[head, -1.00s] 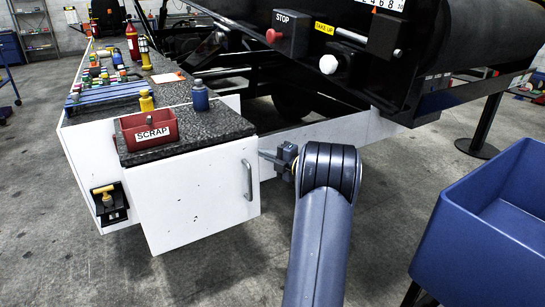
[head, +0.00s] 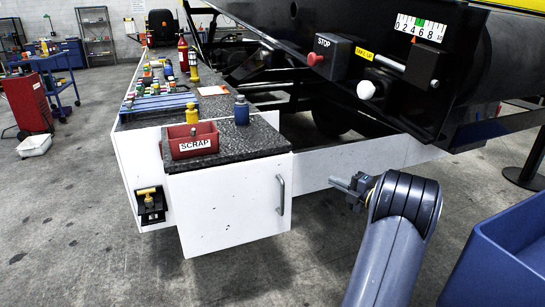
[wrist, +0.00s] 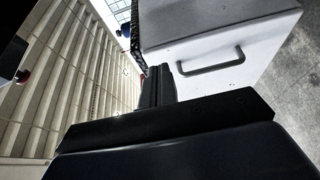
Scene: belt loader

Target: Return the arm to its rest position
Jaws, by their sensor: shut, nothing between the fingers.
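My gripper (head: 342,184) is at the end of my grey-blue arm, right of the white cabinet in the head view. It points left toward the cabinet's door handle (head: 281,196), with a gap between them. In the wrist view my gripper (wrist: 158,72) shows its dark fingers together, with nothing held. The handle (wrist: 212,62) shows beyond the fingers and to their right, on the white door (wrist: 262,28). The door looks closed in the head view.
A red SCRAP bin (head: 193,146), a blue bottle (head: 241,112) and a yellow bottle (head: 192,116) stand on the dark countertop (head: 262,137). The black machine with a red STOP button (head: 315,59) is behind my arm. A blue bin (head: 505,265) is close on the right. Floor at front left is clear.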

